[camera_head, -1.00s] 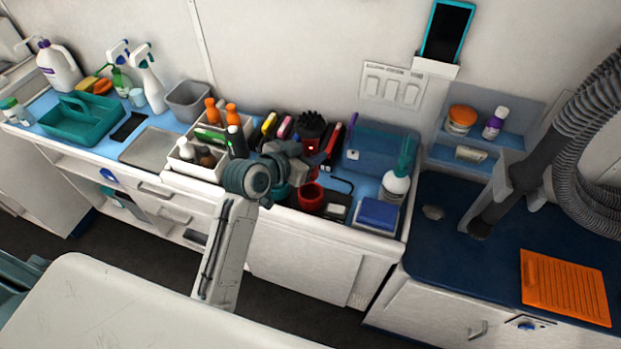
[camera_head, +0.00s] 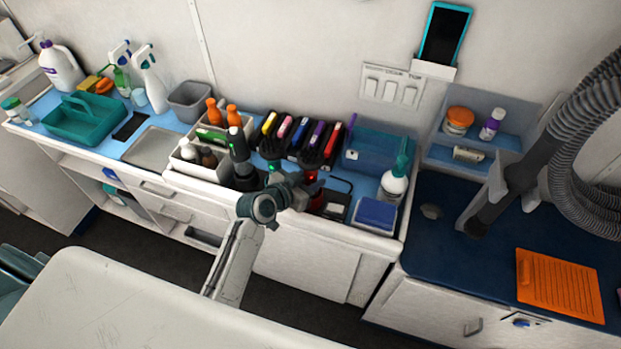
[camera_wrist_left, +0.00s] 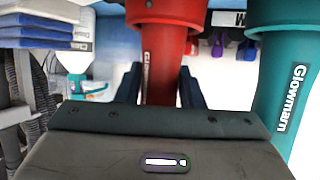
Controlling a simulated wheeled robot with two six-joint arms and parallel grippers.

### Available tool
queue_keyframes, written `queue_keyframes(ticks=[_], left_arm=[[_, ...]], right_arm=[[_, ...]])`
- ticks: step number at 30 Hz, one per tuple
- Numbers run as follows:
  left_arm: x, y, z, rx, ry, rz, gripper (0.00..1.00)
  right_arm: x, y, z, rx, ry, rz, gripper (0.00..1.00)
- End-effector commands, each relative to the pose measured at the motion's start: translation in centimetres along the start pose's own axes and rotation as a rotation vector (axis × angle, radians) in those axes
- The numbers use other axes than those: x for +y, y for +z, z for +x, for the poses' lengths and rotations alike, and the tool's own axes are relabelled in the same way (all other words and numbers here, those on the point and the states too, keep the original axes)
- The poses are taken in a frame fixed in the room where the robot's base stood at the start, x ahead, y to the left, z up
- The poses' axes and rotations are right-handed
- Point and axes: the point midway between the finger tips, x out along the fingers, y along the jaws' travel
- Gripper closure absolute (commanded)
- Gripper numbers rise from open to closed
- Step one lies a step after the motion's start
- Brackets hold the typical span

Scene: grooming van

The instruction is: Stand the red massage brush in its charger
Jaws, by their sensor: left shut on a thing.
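The red massage brush (camera_head: 314,157) is upright, its dark bristled head up and a red light on it. My left gripper (camera_head: 311,186) is shut on its red handle, which also shows between the dark fingers in the left wrist view (camera_wrist_left: 162,75). That view is upside down. There the handle's lower end meets the wider red charger (camera_wrist_left: 166,12), in line with it. How deep it sits I cannot tell. In the head view the charger (camera_head: 317,203) is mostly hidden behind my gripper. My right gripper is not in view.
A teal brush (camera_wrist_left: 287,80) stands close beside the red one, with a black one (camera_head: 238,145) further left. Several coloured tools stand behind. A spray bottle (camera_head: 394,183) and folded blue towels (camera_head: 376,213) lie to the right.

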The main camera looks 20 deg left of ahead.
Motion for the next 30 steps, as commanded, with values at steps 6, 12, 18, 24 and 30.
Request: queue_keyframes(ticks=[6,12,18,24,30], left_arm=[[0.0,0.2,0.1,0.000,0.000,0.000,0.44],[0.0,0.1,0.1,0.000,0.000,0.000,0.44],[0.0,0.1,-0.8,-0.001,0.000,0.003,0.44],[-0.1,0.3,-4.6,-0.001,-0.001,0.005,0.44],[0.0,0.2,-8.8,-0.002,0.000,0.006,0.44]], right_arm=[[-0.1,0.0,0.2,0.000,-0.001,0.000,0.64],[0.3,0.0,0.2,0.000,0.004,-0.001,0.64],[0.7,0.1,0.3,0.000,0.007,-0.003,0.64],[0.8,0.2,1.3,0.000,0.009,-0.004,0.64],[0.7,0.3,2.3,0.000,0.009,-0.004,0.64]])
